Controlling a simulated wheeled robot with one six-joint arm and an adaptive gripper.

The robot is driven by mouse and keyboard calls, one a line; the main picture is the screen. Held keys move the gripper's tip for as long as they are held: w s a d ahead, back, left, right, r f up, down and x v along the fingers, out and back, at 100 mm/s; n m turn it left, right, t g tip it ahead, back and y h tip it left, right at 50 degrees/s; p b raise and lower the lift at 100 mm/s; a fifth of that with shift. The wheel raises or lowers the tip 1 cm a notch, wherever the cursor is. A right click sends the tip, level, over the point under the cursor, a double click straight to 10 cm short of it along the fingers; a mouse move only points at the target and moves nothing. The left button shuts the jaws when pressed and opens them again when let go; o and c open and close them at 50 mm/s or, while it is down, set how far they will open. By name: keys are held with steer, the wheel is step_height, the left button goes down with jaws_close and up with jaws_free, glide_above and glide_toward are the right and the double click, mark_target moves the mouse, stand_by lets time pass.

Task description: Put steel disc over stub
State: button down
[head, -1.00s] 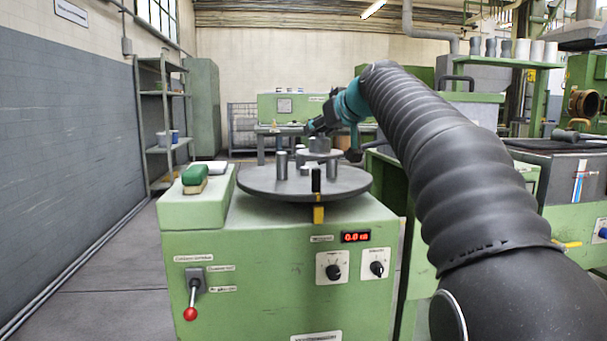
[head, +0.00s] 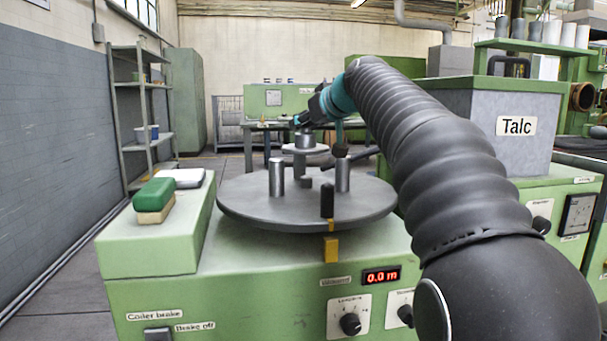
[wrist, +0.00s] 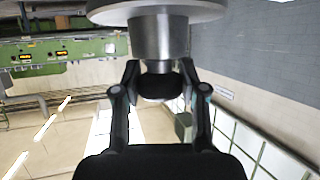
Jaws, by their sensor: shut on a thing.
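The steel disc (head: 318,149) is a light grey plate with a raised hub (head: 304,140). My gripper (head: 303,122) is shut on the hub from above. In the wrist view my gripper (wrist: 158,76) has a finger on each side of the hub (wrist: 158,40), and the disc (wrist: 157,12) fills the top edge. In the head view the disc appears level, above the dark turntable (head: 245,210). A short grey stub (head: 306,181) stands near the turntable's middle, below the disc in the picture and apart from it. The disc's underside is hidden.
Two taller steel posts (head: 277,178) (head: 342,175) and a black post (head: 327,200) stand on the turntable. A green and tan brush (head: 154,200) lies on the console's left. A grey Talc bin (head: 510,125) stands at the right.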

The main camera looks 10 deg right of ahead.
step_height(320, 180, down, 8)
steer(key=shift+s+f+b, duration=0.1)
steer(key=shift+f+b, duration=0.1)
steer(key=shift+b, duration=1.05)
steer(key=c, duration=0.9)
jaws_free()
steer(key=v, duration=1.2)
steer(key=shift+r, duration=0.1)
